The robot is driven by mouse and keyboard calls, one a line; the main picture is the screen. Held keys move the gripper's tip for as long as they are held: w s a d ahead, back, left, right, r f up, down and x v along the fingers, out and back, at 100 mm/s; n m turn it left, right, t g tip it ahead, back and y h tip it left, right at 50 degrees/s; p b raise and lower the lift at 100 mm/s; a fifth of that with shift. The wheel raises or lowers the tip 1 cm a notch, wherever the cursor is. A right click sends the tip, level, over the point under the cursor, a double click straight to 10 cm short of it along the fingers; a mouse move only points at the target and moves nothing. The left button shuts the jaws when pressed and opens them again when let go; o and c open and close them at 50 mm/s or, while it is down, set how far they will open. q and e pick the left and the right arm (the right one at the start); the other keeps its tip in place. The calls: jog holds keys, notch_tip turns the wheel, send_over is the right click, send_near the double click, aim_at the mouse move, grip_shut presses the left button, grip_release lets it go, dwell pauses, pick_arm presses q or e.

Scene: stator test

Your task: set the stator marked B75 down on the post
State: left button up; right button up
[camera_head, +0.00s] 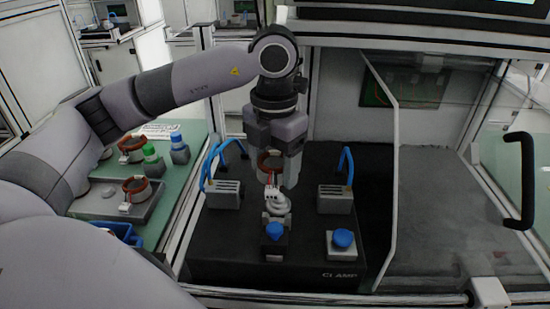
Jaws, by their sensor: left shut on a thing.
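My left gripper (278,166) is above the middle of the black test bed and shut on a stator (266,162), a copper-brown ring with a white connector at its front. The finger on the right covers part of the ring. The marking B75 is too small to read. A light grey round fixture (277,203), seemingly the post, stands just below the held stator. The fingers and the connector hide part of it, and I cannot tell whether the stator touches it. My right gripper is not in view.
Grey blocks with blue hoses stand left (224,193) and right (336,198) of the fixture. Blue knobs (274,231) (342,238) sit in front. More stators (133,146) (138,186) and green- and blue-capped bottles are on the green table at left. A clear panel stands at right.

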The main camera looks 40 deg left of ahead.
aim_at(279, 186)
pick_arm(q)
jog(key=shift+w+d+f, duration=0.15)
jog(key=shift+d, duration=0.2)
jog(key=shift+f+b, duration=0.8)
jog(key=shift+f, duration=0.25)
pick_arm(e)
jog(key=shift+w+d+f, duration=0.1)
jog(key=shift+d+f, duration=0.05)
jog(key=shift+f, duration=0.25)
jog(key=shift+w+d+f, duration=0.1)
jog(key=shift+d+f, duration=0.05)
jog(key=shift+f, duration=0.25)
pick_arm(q)
jog(key=shift+f, duration=0.15)
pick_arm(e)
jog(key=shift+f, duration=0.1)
pick_arm(q)
jog(key=shift+f+b, duration=1)
jog(key=shift+f, duration=0.1)
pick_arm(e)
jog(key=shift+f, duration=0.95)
pick_arm(q)
jog(key=shift+f, duration=0.1)
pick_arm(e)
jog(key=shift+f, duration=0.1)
pick_arm(q)
jog(key=shift+f+b, duration=0.45)
jog(key=shift+b, duration=0.1)
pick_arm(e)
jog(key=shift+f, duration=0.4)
